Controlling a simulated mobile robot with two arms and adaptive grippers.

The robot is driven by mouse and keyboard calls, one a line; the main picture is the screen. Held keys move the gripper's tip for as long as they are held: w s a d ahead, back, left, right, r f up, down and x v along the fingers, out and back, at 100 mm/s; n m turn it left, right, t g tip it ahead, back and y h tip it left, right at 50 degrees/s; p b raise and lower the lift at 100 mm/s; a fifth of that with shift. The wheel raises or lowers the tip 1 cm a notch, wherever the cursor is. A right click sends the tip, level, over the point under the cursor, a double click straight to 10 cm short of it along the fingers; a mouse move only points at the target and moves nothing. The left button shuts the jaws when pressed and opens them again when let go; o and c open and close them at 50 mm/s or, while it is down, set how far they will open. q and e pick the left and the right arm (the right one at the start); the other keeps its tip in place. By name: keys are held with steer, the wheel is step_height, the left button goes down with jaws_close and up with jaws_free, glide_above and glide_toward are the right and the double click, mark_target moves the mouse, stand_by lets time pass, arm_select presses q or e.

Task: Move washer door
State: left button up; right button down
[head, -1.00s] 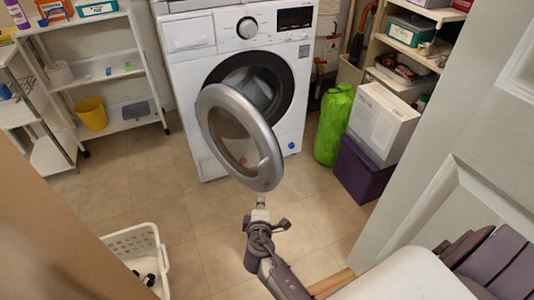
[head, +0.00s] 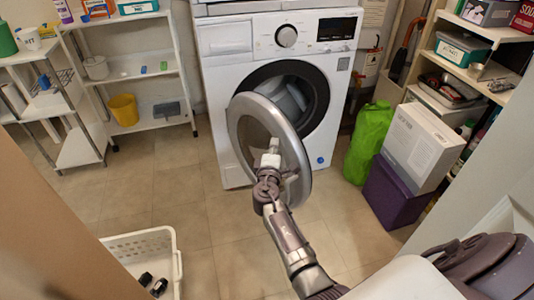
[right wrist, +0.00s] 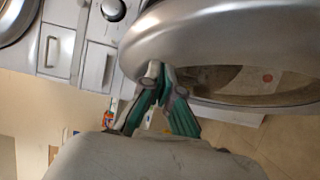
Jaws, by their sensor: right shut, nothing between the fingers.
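The white washer (head: 215,115) stands against the back wall. Its round door (head: 236,108), a silver ring with a glass middle, hangs open toward me, and the drum opening (head: 295,95) shows behind it. My right gripper (head: 273,146) is shut and empty in front of the door's glass in the head view. In the right wrist view the shut fingertips (right wrist: 158,72) are at the edge of the door's silver rim (right wrist: 215,35). I cannot tell whether they touch it. My left gripper is not in view.
A white basket (head: 145,240) with dark items stands on the floor at lower left. A white shelf (head: 135,80) is left of the washer. A green bag (head: 368,143), a purple box (head: 392,193) and a white box (head: 421,145) stand at right. Tiled floor is free before the washer.

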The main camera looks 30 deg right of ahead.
steer(key=shift+w+d, duration=0.1)
steer(key=shift+d, duration=0.55)
steer(key=shift+d, duration=0.1)
